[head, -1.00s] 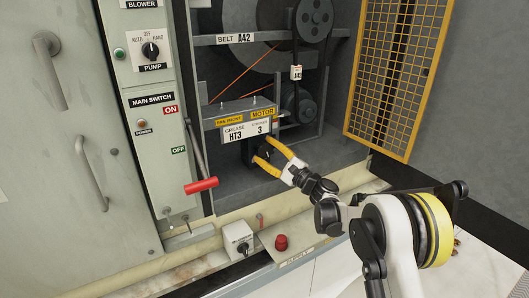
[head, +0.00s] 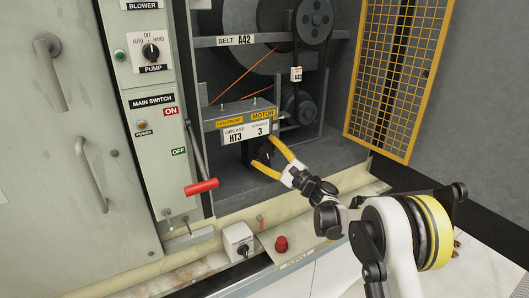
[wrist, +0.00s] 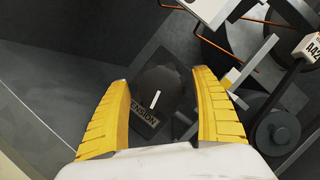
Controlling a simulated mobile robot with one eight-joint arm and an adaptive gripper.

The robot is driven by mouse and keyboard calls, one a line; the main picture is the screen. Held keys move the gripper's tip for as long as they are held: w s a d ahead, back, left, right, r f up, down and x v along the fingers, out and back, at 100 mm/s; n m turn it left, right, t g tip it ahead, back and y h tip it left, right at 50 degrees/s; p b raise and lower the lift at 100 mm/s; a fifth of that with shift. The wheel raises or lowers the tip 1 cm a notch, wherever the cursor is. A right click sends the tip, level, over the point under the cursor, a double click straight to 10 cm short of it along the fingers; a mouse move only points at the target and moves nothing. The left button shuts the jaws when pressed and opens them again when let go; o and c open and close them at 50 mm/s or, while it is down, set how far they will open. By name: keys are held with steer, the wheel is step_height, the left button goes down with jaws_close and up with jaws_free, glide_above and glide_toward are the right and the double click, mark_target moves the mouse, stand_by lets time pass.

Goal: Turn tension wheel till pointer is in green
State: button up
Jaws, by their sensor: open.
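The tension wheel (wrist: 160,88) is a dark round knob with a short white mark, seen in the wrist view above a plate lettered TENSION (wrist: 143,115). In the head view the wheel (head: 262,152) is a dark shape under the motor box, partly hidden by my fingers. My gripper (head: 263,149) is open, its yellow fingers on either side of the wheel. In the wrist view my gripper (wrist: 163,78) has the wheel between its fingers, with gaps visible on both sides. I cannot make out a pointer or green zone.
The labelled motor box (head: 250,118) overhangs the wheel. A red-handled main switch (head: 201,187) stands at left, and a yellow mesh door (head: 395,70) stands open at right. A red button (head: 281,243) sits below on the ledge.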

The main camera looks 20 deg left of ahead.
steer(key=v, duration=1.2)
